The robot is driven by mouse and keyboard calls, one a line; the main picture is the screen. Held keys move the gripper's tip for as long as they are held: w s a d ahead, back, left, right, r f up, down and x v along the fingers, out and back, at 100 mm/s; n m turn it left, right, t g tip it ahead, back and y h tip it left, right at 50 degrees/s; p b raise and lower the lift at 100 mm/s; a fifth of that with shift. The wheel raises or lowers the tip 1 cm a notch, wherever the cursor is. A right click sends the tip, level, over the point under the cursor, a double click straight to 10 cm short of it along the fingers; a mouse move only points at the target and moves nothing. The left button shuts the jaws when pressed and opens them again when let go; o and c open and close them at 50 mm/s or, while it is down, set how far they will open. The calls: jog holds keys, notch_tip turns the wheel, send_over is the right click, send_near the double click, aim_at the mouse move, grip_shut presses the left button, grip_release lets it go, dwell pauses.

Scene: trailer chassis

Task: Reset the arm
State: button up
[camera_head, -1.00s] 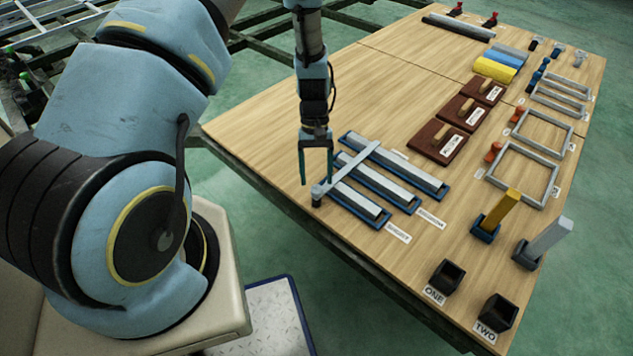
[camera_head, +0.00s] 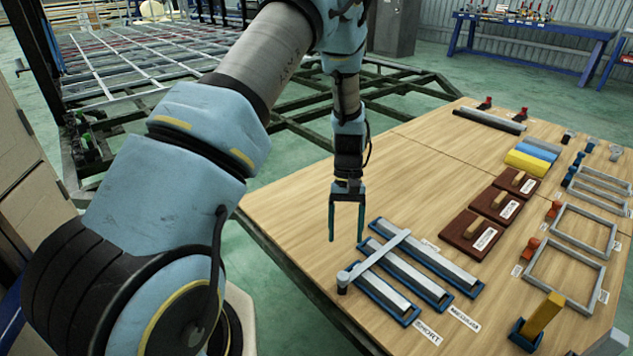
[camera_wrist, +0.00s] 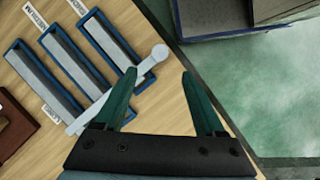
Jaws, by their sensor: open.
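My gripper (camera_head: 346,222) hangs pointing down above the left edge of the wooden table (camera_head: 300,205). Its two green fingers are apart with nothing between them. Below and beside it, a light grey bar with a round knob (camera_head: 382,252) lies across several blue trays (camera_head: 388,298) that hold grey strips. In the wrist view my gripper (camera_wrist: 160,88) shows open fingers, and the bar's knob end (camera_wrist: 159,53) appears between the fingertips but farther off. I see no contact between the fingers and the bar.
Brown blocks with wooden handles (camera_head: 470,230), grey frames (camera_head: 585,230) and yellow and blue rolls (camera_head: 527,161) occupy the table's right and back. A metal chassis frame (camera_head: 140,60) stands behind at the left. A blue workbench (camera_head: 535,25) stands far back.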

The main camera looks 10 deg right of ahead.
jog(key=w+a+r+t, duration=0.1)
jog(key=w+a+r, duration=0.2)
jog(key=a+r, duration=0.35)
jog(key=s+a+r+n+t+h, duration=0.1)
jog(key=s+a+r+t, duration=0.15)
jog(key=a+r, duration=0.6)
jog(key=s+a+r+n+t, duration=0.15)
jog(key=s+a+r, duration=0.35)
jog(key=a, duration=0.6)
notch_tip(320, 180, up, 14)
jog(key=w+p, duration=0.1)
jog(key=p, duration=1.1)
jog(key=shift+f+m+t+p, duration=0.2)
jog(key=shift+m+t+p, duration=0.15)
jog(key=shift+t, duration=0.05)
jog(key=shift+w+d, duration=0.1)
